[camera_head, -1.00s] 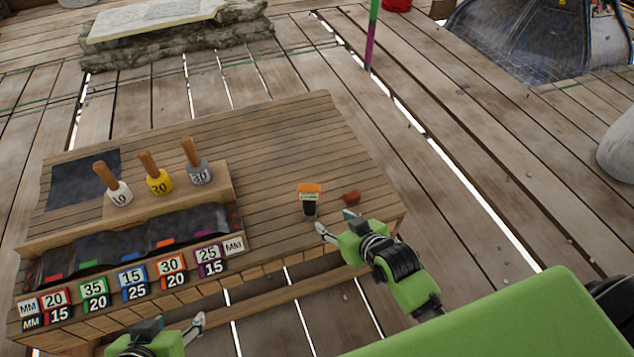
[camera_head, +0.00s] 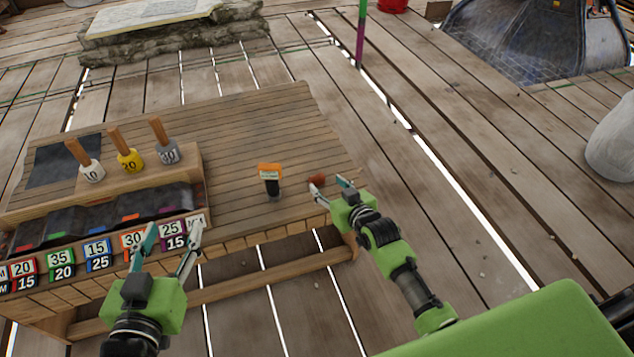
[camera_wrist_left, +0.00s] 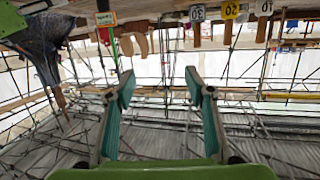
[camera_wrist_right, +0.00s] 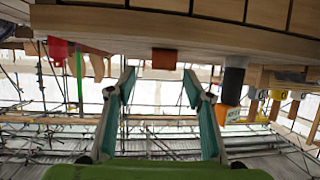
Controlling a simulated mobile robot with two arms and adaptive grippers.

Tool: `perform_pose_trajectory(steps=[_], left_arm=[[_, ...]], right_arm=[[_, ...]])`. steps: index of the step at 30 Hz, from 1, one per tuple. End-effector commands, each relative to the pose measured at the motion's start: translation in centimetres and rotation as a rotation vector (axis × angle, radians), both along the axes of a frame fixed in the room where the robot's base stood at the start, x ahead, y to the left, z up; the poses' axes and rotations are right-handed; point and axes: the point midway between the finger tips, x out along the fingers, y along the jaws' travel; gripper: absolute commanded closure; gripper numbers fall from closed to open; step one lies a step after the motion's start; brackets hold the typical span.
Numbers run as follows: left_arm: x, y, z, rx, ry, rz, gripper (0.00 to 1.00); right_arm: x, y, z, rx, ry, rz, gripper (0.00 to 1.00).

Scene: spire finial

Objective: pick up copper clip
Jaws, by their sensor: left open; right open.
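The copper clip (camera_head: 317,180) is a small reddish-brown piece on the right part of the wooden table. In the right wrist view, which looks upside down, it appears as a small brown block (camera_wrist_right: 164,58) beyond the space between the fingertips. My right gripper (camera_head: 332,188) is open and empty at the table's right edge, close to the clip. Whether a finger touches the clip cannot be told. My left gripper (camera_head: 172,240) is open and empty in front of the table's labelled bins.
A black bottle-like item with an orange top (camera_head: 271,183) stands left of the clip. Several wooden-handled tools (camera_head: 128,157) stand in a rack at the left, behind the bins with numbered labels (camera_head: 97,250). The table's (camera_head: 240,120) back middle is clear.

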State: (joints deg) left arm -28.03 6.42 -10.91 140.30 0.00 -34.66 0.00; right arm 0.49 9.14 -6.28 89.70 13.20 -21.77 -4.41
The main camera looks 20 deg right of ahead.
Motion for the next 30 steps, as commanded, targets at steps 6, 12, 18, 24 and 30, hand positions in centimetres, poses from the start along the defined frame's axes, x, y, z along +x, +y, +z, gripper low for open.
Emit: perform_pose_trajectory(steps=[6,12,18,24,30], left_arm=[[0.7,-0.6,2.8,-0.034,-0.134,-0.009,0.51],[0.9,-0.8,4.1,-0.049,-0.191,-0.013,0.51],[0.9,-1.3,7.7,-0.093,-0.363,-0.023,0.51],[-0.1,-1.6,12.0,-0.147,-0.563,-0.035,0.51],[-1.7,-1.6,15.5,-0.196,-0.740,-0.044,0.51]], right_arm=[[1.4,0.2,-0.6,0.001,-0.001,0.001,0.53],[1.8,0.4,-0.8,0.001,-0.001,0.001,0.53],[3.0,0.8,-1.3,0.001,-0.001,0.000,0.53],[4.3,1.3,-1.9,0.000,-0.002,0.000,0.53],[5.6,1.4,-2.4,0.001,-0.001,0.000,0.53]])
